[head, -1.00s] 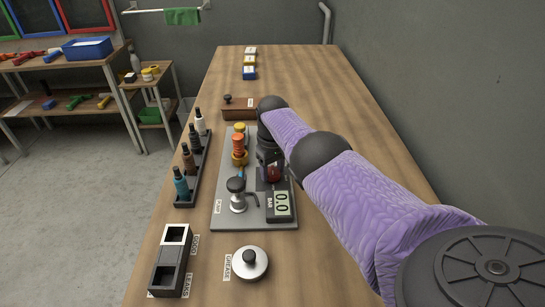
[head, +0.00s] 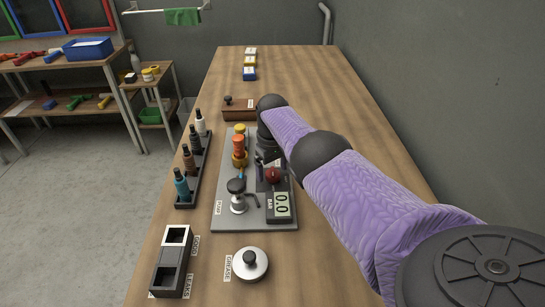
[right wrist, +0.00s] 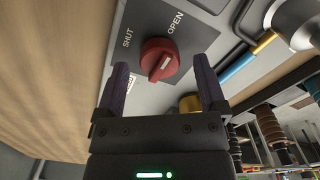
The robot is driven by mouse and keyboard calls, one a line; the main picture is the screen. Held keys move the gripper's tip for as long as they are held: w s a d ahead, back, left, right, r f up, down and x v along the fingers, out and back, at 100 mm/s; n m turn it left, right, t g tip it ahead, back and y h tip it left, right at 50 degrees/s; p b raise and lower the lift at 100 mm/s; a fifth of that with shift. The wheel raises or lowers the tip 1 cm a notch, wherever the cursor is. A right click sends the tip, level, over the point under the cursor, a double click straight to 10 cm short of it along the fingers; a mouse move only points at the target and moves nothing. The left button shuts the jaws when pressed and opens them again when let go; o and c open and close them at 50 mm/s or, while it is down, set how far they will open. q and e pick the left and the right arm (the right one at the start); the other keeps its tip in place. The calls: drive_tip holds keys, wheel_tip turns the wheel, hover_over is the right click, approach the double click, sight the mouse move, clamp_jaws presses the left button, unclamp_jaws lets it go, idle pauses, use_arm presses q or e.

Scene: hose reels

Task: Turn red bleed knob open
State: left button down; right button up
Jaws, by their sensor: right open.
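The red bleed knob (head: 273,175) sits on the grey panel (head: 226,215), just behind the gauge reading 0.0. In the right wrist view the knob (right wrist: 158,60) has a white mark that slants up and right, roughly in line with the word OPEN; SHUT is printed to the left. My right gripper (head: 268,158) is close to the knob on its far side in the head view. In the right wrist view my right gripper (right wrist: 162,82) is open and empty, its two fingers on either side of the knob with gaps. My left gripper is out of view.
The gauge (head: 281,206) and a silver valve with a black knob (head: 237,195) stand close by. Orange and yellow fittings (head: 239,150) are to the left. A rack of bottles (head: 190,170) lines the panel's left. The table's right side is bare beneath my arm.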

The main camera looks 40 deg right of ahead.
sight(272, 170)
wheel_tip(272, 170, up, 9)
drive_tip(key=p, duration=0.5)
drive_tip(key=shift+f, duration=0.15)
drive_tip(key=shift+r, duration=0.25)
